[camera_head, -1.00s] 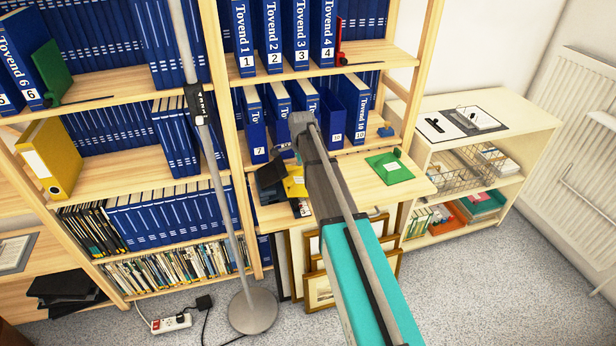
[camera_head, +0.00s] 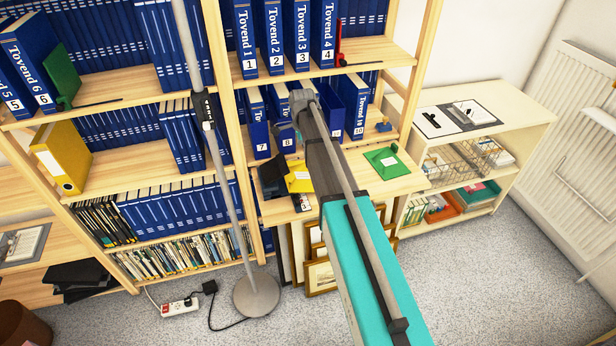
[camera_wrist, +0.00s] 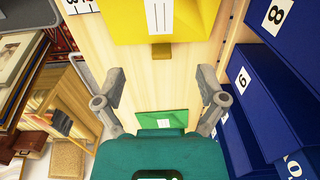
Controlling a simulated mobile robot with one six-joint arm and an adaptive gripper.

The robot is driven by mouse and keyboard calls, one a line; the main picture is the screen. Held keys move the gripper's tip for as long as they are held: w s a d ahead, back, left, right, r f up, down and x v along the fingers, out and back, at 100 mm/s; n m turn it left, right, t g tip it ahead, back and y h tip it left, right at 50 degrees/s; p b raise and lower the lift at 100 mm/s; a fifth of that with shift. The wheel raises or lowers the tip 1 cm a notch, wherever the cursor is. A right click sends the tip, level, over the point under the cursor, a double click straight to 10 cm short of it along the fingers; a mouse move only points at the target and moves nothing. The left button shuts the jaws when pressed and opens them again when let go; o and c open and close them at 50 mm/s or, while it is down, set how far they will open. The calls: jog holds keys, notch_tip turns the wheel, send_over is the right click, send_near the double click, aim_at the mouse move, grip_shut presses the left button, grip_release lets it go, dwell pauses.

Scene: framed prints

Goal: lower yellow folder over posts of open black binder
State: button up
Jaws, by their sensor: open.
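The yellow folder (camera_head: 299,183) lies on the pale wooden desk shelf, right beside the black binder (camera_head: 271,178). In the wrist view, the yellow folder (camera_wrist: 190,22) fills the top middle, with a pale label and a small brownish-yellow tab (camera_wrist: 161,51) at its near edge. My gripper (camera_wrist: 161,82) is open and empty, its fingers apart on either side, below the tab in the picture.
A green folder (camera_head: 387,162) lies to the right on the same shelf; it also shows between my fingers in the wrist view (camera_wrist: 162,119). Blue binders (camera_wrist: 250,85) stand close on the right. Framed prints (camera_head: 321,275) lean below. A lamp pole (camera_head: 222,170) stands left.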

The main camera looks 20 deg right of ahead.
jog(key=s+a+r+n+p, duration=0.2)
jog(key=s+n, duration=0.5)
jog(key=s, duration=0.4)
jog(key=s+a+r+n+p, duration=0.3)
jog(key=s+n, duration=0.5)
jog(key=s, duration=0.4)
jog(key=shift+r+p, duration=0.6)
jog(key=shift+r, duration=0.3)
jog(key=s+n, duration=0.2)
jog(key=s, duration=0.2)
jog(key=shift+s+a+n, duration=0.1)
jog(key=shift+a+n, duration=0.15)
jog(key=shift+n, duration=0.15)
dwell(0.7)
